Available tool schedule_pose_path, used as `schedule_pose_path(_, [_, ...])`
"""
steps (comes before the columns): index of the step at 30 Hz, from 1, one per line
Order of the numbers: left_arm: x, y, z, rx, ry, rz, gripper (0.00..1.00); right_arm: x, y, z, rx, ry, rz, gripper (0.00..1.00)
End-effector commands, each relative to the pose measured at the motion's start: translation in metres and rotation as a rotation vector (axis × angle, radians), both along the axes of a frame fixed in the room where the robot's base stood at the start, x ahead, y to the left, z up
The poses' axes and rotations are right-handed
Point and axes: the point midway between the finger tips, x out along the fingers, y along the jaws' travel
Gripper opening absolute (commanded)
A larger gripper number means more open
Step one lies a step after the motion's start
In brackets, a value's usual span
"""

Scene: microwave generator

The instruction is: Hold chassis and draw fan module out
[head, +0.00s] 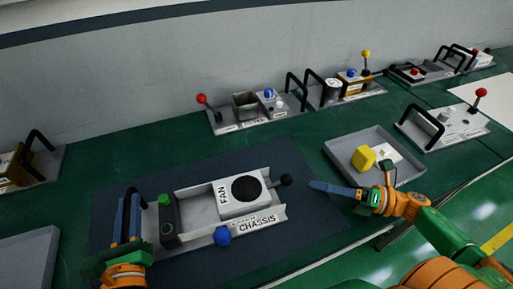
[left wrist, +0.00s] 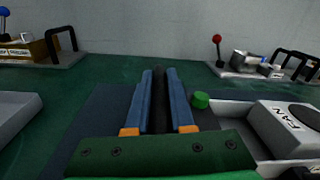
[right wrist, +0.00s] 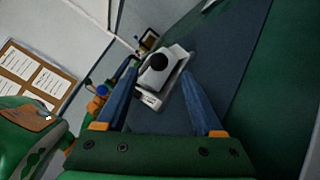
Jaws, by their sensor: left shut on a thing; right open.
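The chassis (head: 260,226) is a light grey tray lying on the dark blue mat, with a blue ball (head: 222,236) at its front edge. The white fan module (head: 222,208), with a round black fan face, sits in it. A rod with a black knob (head: 287,180) sticks out at its right end. My left gripper (head: 131,205) is shut on a black upright bar (left wrist: 159,105) at the chassis's left end. My right gripper (head: 345,190) is open and empty, right of the knob and apart from it. The right wrist view shows the fan module (right wrist: 168,62) between the spread fingers.
A grey tray (head: 335,172) with a yellow block (head: 363,158) stands behind my right gripper. Several levered fixtures line the wall at the back. Another fixture with a red-knobbed lever (head: 445,130) stands at the right. The mat (head: 290,150) is bare behind the chassis.

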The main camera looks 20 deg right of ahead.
Motion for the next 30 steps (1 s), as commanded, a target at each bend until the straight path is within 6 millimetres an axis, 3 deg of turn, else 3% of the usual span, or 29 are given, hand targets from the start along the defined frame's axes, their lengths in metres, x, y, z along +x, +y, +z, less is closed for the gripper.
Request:
schedule_pose_path(8, [0.000, -0.001, -0.003, -0.002, 0.007, -0.001, 0.00, -0.004, -0.005, 0.000, 0.000, -0.001, 0.001, 0.69])
schedule_pose_path(9, [0.000, -0.001, -0.003, -0.002, 0.007, -0.001, 0.26, -0.004, -0.005, 0.000, 0.000, -0.001, 0.001, 0.69])
schedule_pose_path(12, [0.000, -0.001, -0.002, -0.002, 0.006, -0.002, 0.53, -0.004, -0.005, 0.000, 0.000, -0.001, 0.001, 0.69])
schedule_pose_path(13, [0.000, -0.001, -0.002, -0.002, 0.005, -0.002, 0.56, -0.004, -0.005, 0.000, 0.000, -0.001, 0.001, 0.69])
schedule_pose_path(23, [-0.004, 0.000, -0.001, -0.002, 0.003, -0.001, 0.56, -0.004, -0.005, 0.000, 0.000, -0.001, 0.001, 0.69])
schedule_pose_path(30, [-0.046, 0.003, -0.003, -0.005, 0.008, 0.003, 0.56, -0.004, -0.005, 0.000, 0.000, -0.001, 0.001, 0.69])
